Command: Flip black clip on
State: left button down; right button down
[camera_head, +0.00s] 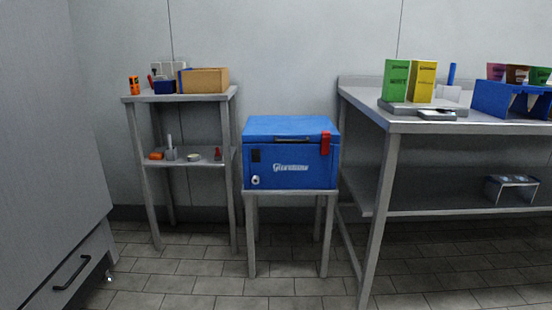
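A blue box (291,145) with a closed lid stands on a small grey stand in the middle of the view. A small black piece (255,156), which looks like the black clip, sits on the left of the box's front, below the lid edge. It is too small to tell its exact position. A red clip (326,144) sits at the right of the front and reaches up to the lid edge. A dark handle (292,139) lies at the middle of the lid's front edge. Neither of my grippers shows.
A grey shelf (190,158) with small items and a cardboard box (204,80) stands left of the stand (291,193). A grey workbench (365,108) with green and yellow boxes stands right. Tiled floor (230,289) in front of the stand is clear. A grey cabinet (45,150) fills the left.

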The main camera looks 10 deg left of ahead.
aim_at(256, 154)
jog(key=i+j+z, duration=0.1)
jog(key=i+z, duration=0.15)
jog(key=i, duration=1.45)
